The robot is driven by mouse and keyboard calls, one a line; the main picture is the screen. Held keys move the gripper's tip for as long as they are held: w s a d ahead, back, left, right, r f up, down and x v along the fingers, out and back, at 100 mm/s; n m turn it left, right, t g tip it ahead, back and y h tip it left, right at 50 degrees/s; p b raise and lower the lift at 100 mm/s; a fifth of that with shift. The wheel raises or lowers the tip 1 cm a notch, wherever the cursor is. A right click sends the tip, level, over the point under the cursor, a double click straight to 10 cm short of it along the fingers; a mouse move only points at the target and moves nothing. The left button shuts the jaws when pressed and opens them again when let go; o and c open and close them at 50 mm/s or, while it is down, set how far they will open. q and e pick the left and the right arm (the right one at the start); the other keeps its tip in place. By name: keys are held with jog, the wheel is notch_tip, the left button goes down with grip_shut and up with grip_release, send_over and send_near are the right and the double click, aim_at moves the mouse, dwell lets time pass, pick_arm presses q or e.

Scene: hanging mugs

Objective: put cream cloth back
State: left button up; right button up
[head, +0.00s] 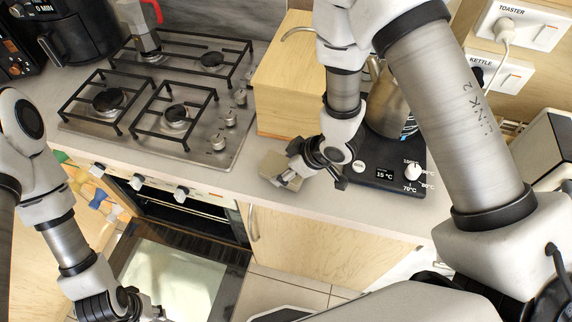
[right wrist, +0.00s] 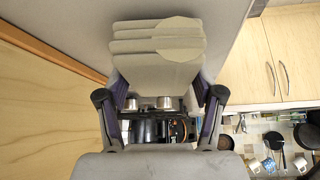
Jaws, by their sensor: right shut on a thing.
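The cream cloth (head: 279,168) is a small folded, layered pad at the front edge of the counter, left of my right gripper (head: 301,174). In the right wrist view the cream cloth (right wrist: 155,42) shows stacked folds beyond the fingers. My right gripper (right wrist: 160,92) is shut on it, with one finger at each side. I cannot tell whether the cloth touches the counter. My left gripper (head: 143,305) is low at the bottom left, in front of the open oven door, and its fingers are not clear.
A wooden box (head: 290,85) stands behind the cloth. A black kettle base (head: 390,165) with a metal kettle (head: 388,105) is to the right. The gas hob (head: 165,95) is to the left. The oven door (head: 175,280) hangs open below. Counter between hob and cloth is clear.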

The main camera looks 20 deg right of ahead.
jog(key=shift+f+b, duration=0.3)
jog(key=shift+f, duration=0.05)
jog(key=o, duration=1.2)
jog(key=shift+r, duration=0.1)
jog(key=v, duration=0.7)
jog(key=shift+s+d+r, duration=0.1)
jog(key=shift+s+r, duration=0.05)
jog(key=shift+r, duration=0.05)
jog(key=shift+f, duration=0.1)
